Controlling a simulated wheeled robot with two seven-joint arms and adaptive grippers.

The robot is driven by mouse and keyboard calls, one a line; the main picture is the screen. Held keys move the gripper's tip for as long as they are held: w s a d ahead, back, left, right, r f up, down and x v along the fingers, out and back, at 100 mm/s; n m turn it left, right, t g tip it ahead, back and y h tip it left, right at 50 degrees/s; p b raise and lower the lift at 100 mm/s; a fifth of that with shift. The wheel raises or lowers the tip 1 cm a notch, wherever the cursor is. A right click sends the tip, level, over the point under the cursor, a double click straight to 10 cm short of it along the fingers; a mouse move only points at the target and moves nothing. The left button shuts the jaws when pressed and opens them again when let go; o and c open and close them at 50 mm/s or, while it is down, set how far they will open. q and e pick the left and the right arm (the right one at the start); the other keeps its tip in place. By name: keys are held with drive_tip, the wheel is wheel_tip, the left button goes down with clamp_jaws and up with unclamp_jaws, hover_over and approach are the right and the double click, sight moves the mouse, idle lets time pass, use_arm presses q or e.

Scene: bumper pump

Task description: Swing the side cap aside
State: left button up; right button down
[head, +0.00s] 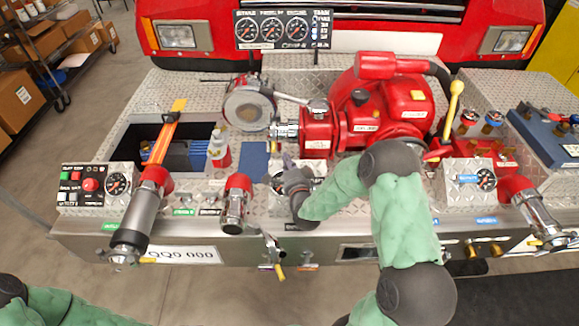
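The red pump (345,112) stands on the metal bumper deck, with a silver fitting (285,130) on its left side. A round silver cap (249,108) with a pale face is beside that fitting, tilted toward the camera. A silver handle (290,98) runs between the cap and the pump. I cannot tell how the cap is seated. My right gripper (283,167) is below the fitting and the cap, apparently apart from the cap; its small dark fingers do not show whether they are open. Only part of my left arm shows at the bottom left; its gripper is out of view.
A dark bay (165,138) with an orange strap (166,130) lies left of the cap. A bottle (219,150) and a red-collared nozzle (236,203) stand nearby. A larger nozzle (140,215) is at left. Gauges (283,29) stand behind.

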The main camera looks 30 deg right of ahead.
drive_tip(key=shift+b+x, duration=0.35)
drive_tip(key=shift+x, duration=2.2)
drive_tip(key=shift+w+a, duration=0.1)
drive_tip(key=shift+w+a+m+h, duration=0.2)
drive_tip(key=shift+a+m+h, duration=0.1)
drive_tip(key=shift+a+h, duration=0.15)
drive_tip(key=shift+a+b, duration=0.1)
drive_tip(key=shift+b, duration=0.2)
